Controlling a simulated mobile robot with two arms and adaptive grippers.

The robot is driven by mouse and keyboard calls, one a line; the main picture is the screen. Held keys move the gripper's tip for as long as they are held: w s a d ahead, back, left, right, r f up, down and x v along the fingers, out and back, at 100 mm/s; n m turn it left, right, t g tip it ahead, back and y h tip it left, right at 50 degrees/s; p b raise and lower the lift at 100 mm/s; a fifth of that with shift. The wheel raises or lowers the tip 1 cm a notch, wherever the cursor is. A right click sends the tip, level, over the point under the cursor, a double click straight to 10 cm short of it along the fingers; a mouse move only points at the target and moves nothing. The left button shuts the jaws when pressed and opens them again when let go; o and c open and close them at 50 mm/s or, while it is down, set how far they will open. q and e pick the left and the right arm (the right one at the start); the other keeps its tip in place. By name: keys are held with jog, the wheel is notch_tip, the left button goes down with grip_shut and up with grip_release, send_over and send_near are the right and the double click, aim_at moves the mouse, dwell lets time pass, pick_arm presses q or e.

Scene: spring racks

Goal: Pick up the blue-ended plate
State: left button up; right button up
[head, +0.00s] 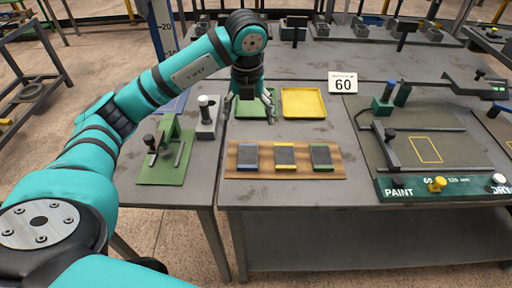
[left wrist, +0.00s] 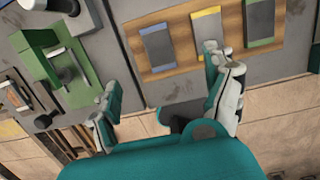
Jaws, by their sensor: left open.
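The blue-ended plate (head: 247,157) is a dark grey plate with blue ends. It lies flat at the left on a wooden board (head: 230,170), beside a yellow-ended plate (head: 285,157) and a green-ended plate (head: 321,157). My left gripper (head: 250,116) is open and empty, pointing down in front of the green tray (head: 243,112), behind the board in the head view. In the left wrist view the blue-ended plate (left wrist: 158,48) shows between the spread fingers of my left gripper (left wrist: 163,72), apart from them. My right gripper is not in view.
A yellow tray (head: 303,103) stands right of the green tray. A green fixture (head: 165,160) and a grey block with a white-topped post (head: 207,117) stand left. A paint and dry station (head: 430,150) and a "60" sign (head: 342,83) are right. The table front is clear.

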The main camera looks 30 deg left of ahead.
pick_arm(q)
notch_tip(320, 180, down, 3)
jog(key=s, duration=0.1)
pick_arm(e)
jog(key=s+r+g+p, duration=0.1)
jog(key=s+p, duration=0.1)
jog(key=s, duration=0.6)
pick_arm(q)
send_over(248, 155)
jog(key=f, duration=0.6)
jog(key=shift+s+d+f, duration=0.2)
jog(key=shift+d+f, duration=0.05)
jog(key=shift+f, duration=0.6)
jog(key=shift+f+p, duration=0.3)
notch_tip(248, 155, down, 4)
jog(key=shift+a+r+p, duration=0.15)
jog(key=shift+p, duration=0.5)
jog(key=shift+w+f, duration=0.1)
jog(key=shift+f, duration=0.35)
jog(key=c, duration=0.9)
grip_shut()
jog(key=shift+w, duration=0.1)
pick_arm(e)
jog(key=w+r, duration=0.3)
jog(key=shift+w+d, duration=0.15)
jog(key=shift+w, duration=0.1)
